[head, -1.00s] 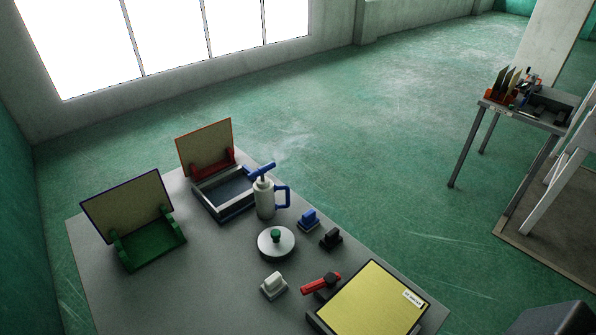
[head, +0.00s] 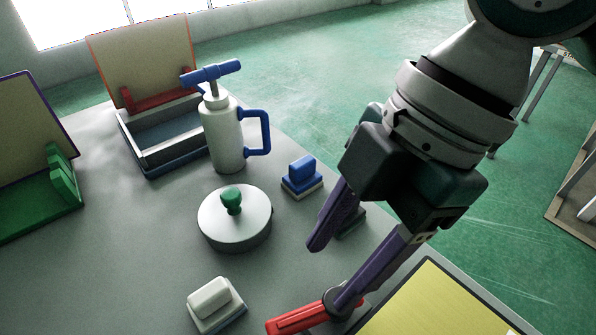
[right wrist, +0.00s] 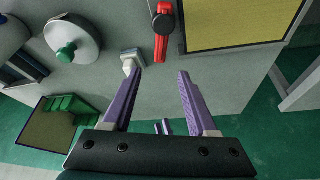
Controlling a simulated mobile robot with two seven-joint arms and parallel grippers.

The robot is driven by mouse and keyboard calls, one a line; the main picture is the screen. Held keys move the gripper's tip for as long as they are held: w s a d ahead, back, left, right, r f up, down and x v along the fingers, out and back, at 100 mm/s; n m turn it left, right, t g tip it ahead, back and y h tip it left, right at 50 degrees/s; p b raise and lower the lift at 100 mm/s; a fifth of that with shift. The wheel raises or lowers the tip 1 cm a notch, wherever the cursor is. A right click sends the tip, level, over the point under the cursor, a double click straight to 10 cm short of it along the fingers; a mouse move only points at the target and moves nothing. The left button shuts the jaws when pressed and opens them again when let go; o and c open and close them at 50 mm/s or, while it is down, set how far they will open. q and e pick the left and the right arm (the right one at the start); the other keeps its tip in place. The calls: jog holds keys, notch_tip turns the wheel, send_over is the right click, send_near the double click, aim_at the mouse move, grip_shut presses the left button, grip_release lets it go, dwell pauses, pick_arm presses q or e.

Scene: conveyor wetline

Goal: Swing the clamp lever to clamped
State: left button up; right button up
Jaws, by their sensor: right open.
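The clamp lever is a red bar (head: 298,319) with a dark round pivot, at the bottom of the head view beside the yellow panel (head: 440,300). It also shows at the top of the right wrist view (right wrist: 161,47). My right gripper (head: 330,272) is open and empty, with its purple fingers apart. In the head view its right fingertip overlaps the pivot; I cannot tell whether it touches. In the right wrist view the lever lies beyond the gap between the fingertips (right wrist: 161,73). My left gripper is not in view.
A white block (head: 211,299), a round lidded pot with a green knob (head: 237,229), a blue-handled block (head: 301,177) and a white jug (head: 226,140) stand nearby on the grey table. A tray (head: 165,137) and a green stand (head: 45,205) are farther left.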

aim_at(291, 321)
jog(key=x, duration=1)
jog(key=shift+s+b, duration=0.1)
jog(key=shift+b, duration=0.2)
grip_shut()
dwell(1.0)
